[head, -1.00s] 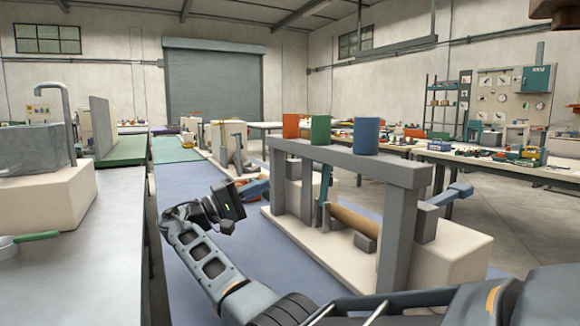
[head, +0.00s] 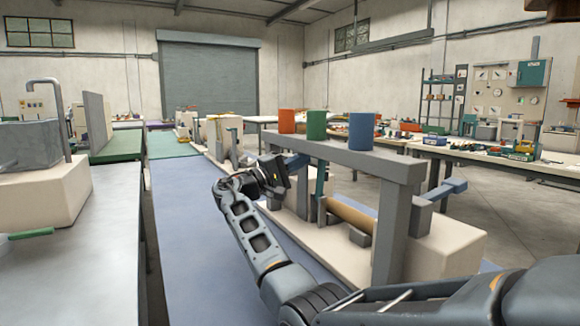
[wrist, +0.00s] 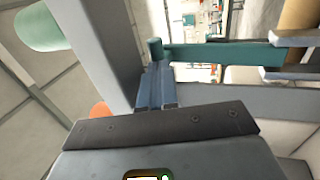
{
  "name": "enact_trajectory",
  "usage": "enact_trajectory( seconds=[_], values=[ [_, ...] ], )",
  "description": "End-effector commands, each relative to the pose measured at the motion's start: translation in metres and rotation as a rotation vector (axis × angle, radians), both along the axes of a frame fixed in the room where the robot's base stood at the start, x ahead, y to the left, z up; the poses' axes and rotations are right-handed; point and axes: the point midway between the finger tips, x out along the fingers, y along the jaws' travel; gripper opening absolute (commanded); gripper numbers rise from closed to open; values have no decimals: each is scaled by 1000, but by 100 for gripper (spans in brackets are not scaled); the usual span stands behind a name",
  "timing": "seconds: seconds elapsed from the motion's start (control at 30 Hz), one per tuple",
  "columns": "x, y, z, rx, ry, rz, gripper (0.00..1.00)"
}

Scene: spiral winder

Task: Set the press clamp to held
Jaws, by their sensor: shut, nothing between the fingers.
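The winder bench has a teal upright lever (head: 320,188) beside a brown roll (head: 352,215), under a grey frame (head: 350,158). In the wrist view the teal lever (wrist: 215,53) is a bar with a rounded end, and part of the roll (wrist: 300,14) shows. No label tells which part is the press clamp; the teal lever may be it. My gripper (head: 303,160) is at the left end of the frame, just left of the lever. Its blue fingers (wrist: 156,72) are shut and empty, close to the lever's rounded end. I cannot tell if they touch.
Orange (head: 286,121), green (head: 316,125) and blue (head: 362,131) cylinders stand on the frame's top beam, close to my gripper. A blue handle (head: 447,188) sticks out at the right. A grey counter (head: 85,240) is at the left, with clear blue floor between.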

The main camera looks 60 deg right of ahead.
Motion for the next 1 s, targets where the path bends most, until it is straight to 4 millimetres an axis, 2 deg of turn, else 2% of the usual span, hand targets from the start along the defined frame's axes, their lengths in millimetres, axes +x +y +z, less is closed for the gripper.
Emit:
enact_trajectory(
  seconds=[0.37, 0.57, 1.0],
  values=[
    [-1, -2, 1, 0, -1, 0, 0],
    [-10, -16, 9, 1, -1, -1, 0],
    [-10, -15, 7, 0, -1, 1, 0]
  ],
)
